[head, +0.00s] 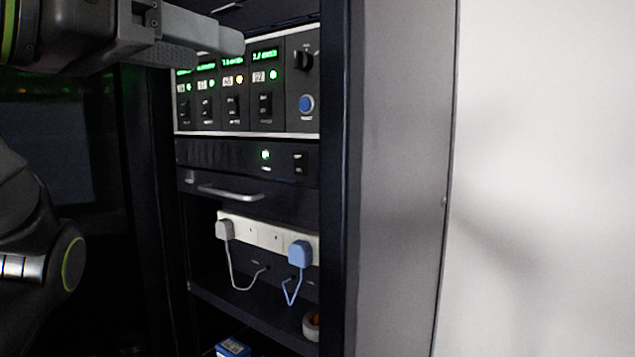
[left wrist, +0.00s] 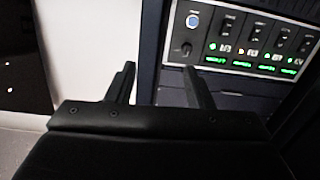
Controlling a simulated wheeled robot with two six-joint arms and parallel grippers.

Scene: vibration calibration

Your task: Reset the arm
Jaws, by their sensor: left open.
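My left gripper (head: 205,42) comes in from the upper left of the head view, in front of the top of the instrument panel (head: 286,88). In the left wrist view its two fingers (left wrist: 158,84) stand apart with nothing between them. The panel has green displays, several switches, a black knob (head: 304,60) and a blue button (head: 306,104). The panel also shows at the upper right of the left wrist view (left wrist: 262,45), upside down. The gripper is apart from the button. My right gripper is not in view.
A dark rack cabinet (head: 398,180) holds the panel, a unit with a green light (head: 225,157), and a drawer handle (head: 230,193). Below is a white power strip (head: 268,236) with a grey plug (head: 225,230) and a blue plug (head: 299,253). A tape roll (head: 311,327) sits lower.

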